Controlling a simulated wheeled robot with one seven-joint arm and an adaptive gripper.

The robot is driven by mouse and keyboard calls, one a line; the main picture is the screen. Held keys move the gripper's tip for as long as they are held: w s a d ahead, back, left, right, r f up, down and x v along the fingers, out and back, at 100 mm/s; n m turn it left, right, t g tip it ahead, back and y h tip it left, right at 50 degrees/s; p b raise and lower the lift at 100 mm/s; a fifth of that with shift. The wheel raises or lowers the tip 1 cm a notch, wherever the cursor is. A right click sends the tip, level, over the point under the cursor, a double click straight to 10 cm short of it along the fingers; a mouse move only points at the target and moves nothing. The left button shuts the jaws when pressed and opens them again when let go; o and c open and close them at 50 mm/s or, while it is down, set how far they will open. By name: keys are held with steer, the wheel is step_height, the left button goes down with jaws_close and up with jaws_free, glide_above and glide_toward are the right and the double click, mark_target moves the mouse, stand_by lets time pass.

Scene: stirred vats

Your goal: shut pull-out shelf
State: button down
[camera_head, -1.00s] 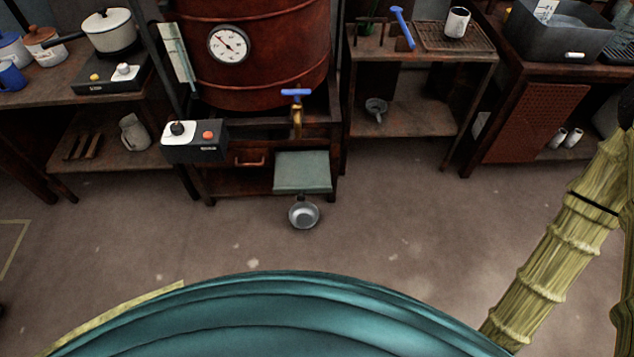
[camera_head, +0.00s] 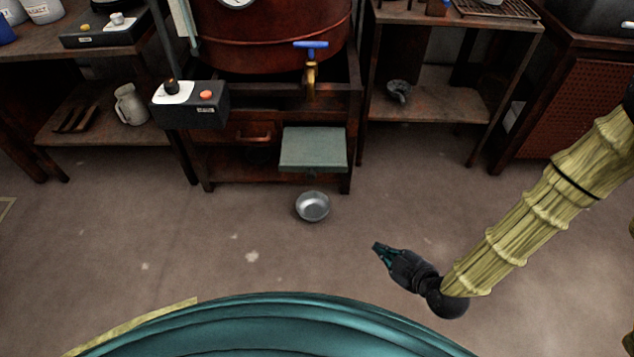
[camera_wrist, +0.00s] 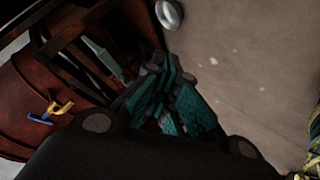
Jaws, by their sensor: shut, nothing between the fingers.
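The pull-out shelf (camera_head: 313,148) is a grey-green slab that sticks out from the vat's wooden stand, below the brass tap (camera_head: 311,75) with its blue handle. In the wrist view the shelf (camera_wrist: 103,60) shows edge-on at the upper left, beyond my fingers. My gripper (camera_head: 378,247) is at the lower right of the shelf in the head view, well apart from it, over open floor. Its teal fingers (camera_wrist: 168,75) are shut with nothing between them.
A metal bowl (camera_head: 313,206) sits on the floor just in front of the shelf. A black control box (camera_head: 190,104) juts out at the stand's left. A wooden rack (camera_head: 430,105) stands to the right. The floor between my base and the stand is otherwise clear.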

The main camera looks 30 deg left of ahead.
steer(key=w+a+n+y+b, duration=0.3)
steer(key=a+n+b, duration=0.3)
steer(key=a, duration=0.8)
steer(key=w+a+r+n+g+y+b, duration=0.1)
steer(key=w+a+n+y+b, duration=0.3)
steer(key=a+b, duration=0.9)
steer(key=shift+w+a+r+n+g+y+b, duration=0.25)
steer(key=shift+a+n, duration=0.3)
steer(key=shift+n, duration=1.25)
steer(key=shift+d, duration=0.1)
